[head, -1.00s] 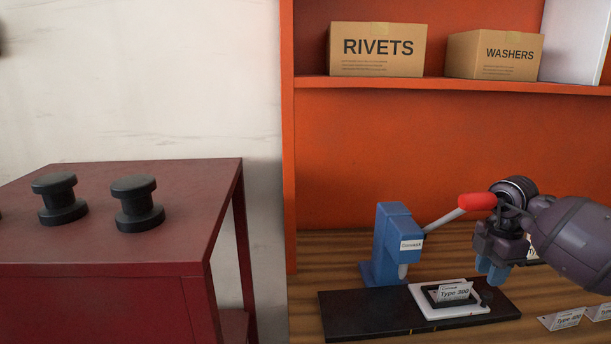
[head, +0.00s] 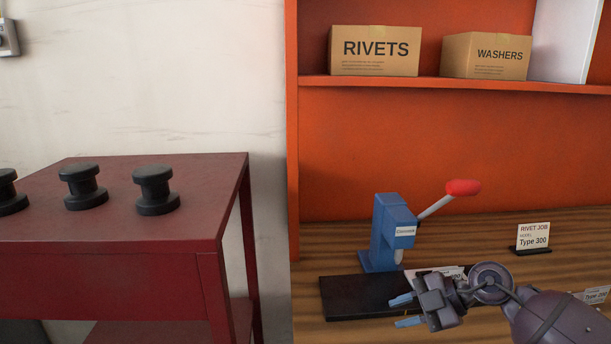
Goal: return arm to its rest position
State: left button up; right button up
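My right arm (head: 555,315) comes in from the lower right. Its gripper (head: 404,311) has two blue fingertips pointing left with a gap between them, open and empty. It is over the front of the black base plate (head: 350,296), apart from the press lever. The blue rivet press (head: 394,230) stands at the back of that plate. Its lever with a red knob (head: 463,187) points up to the right. A white labelled plate (head: 448,271) beside the press is mostly hidden by my gripper. My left gripper is out of view.
A "RIVET JOB Type 300" card (head: 533,236) stands on the wooden bench at right. Small tags (head: 596,295) lie near my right arm. RIVETS (head: 375,52) and WASHERS (head: 485,57) boxes sit on the shelf above. A red table (head: 130,205) with black spools is at left.

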jog(key=s+a+r+m+t+y, duration=0.3)
jog(key=r+m+t+y, duration=0.15)
jog(key=t, duration=0.55)
jog(key=s+d+f+m+t+h, duration=0.3)
jog(key=d+m+h, duration=0.2)
jog(key=m+h, duration=0.3)
jog(key=s+d+f+m+t+h, duration=0.25)
jog(key=d+m+h, duration=0.25)
jog(key=m+h, duration=0.25)
jog(key=s+d+f+m+g+h, duration=0.3)
jog(key=s+d+f+m+g, duration=0.1)
jog(key=s+f+g, duration=0.55)
jog(key=s+a+f+g+y, duration=0.1)
jog(key=s+f+g, duration=0.15)
jog(key=s, duration=0.55)
jog(key=s+a+f+g+y, duration=0.1)
jog(key=s+f+g, duration=0.15)
jog(key=s, duration=0.55)
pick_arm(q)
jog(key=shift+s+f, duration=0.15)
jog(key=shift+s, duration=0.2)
pick_arm(e)
jog(key=w+f+n+t, duration=0.1)
jog(key=w+f+t, duration=0.6)
jog(key=f, duration=0.2)
jog(key=shift+w+f+t+y, duration=0.25)
jog(key=shift+w+t+y, duration=0.05)
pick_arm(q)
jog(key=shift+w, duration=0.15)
